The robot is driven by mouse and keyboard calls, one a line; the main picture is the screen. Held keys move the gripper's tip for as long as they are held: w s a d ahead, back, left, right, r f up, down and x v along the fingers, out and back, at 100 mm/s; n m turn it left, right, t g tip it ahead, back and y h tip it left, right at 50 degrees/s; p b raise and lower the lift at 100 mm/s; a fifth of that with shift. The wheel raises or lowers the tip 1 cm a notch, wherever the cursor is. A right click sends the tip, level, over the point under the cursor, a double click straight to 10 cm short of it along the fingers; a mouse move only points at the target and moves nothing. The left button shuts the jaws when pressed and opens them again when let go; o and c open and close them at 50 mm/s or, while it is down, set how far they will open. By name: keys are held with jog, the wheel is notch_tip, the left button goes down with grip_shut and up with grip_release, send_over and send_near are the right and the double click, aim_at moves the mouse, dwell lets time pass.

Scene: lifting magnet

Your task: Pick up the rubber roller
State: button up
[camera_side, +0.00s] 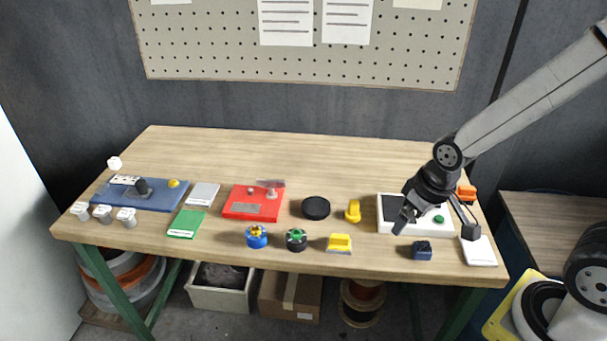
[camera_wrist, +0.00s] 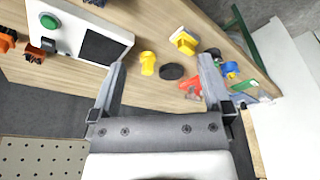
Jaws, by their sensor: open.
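I cannot tell for certain which thing is the rubber roller. A round, flat-topped black piece (camera_side: 315,208) lies mid-table, right of the red plate; it also shows in the wrist view (camera_wrist: 171,72). A small yellow rounded piece (camera_side: 352,210) stands just right of it, and shows in the wrist view (camera_wrist: 147,63). My gripper (camera_side: 436,228) is open and empty above the right part of the table, over the white box (camera_side: 386,224). In the wrist view, the black and yellow pieces show between my open fingers (camera_wrist: 162,68), some way beyond them.
A yellow block (camera_side: 339,244), two spool-like pieces, blue (camera_side: 256,237) and black-green (camera_side: 296,240), and a dark blue block (camera_side: 421,250) line the front. The red plate (camera_side: 240,215) and blue tray (camera_side: 110,195) lie left. An orange piece (camera_side: 466,193) is right. The table's back is clear.

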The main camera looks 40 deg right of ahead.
jog(key=w+a+f+t+y, duration=0.1)
jog(key=w+a+f+t, duration=0.15)
jog(key=w+a, duration=0.35)
jog(key=w+a+f+t, duration=0.2)
jog(key=w+a+t, duration=0.15)
jog(key=w, duration=0.45)
jog(key=t, duration=0.4)
send_near(258, 234)
jog(key=w, duration=0.1)
jog(key=w+f, duration=0.1)
jog(key=w, duration=0.1)
jog(key=shift+f+h, duration=0.3)
jog(key=shift+a+f+t, duration=0.35)
jog(key=shift+f+t, duration=0.05)
jog(key=shift+t, duration=0.1)
jog(key=shift+w, duration=0.1)
jog(key=shift+x, duration=1.2)
jog(key=shift+w, duration=0.1)
jog(key=shift+x, duration=2.5)
jog(key=shift+d, duration=0.1)
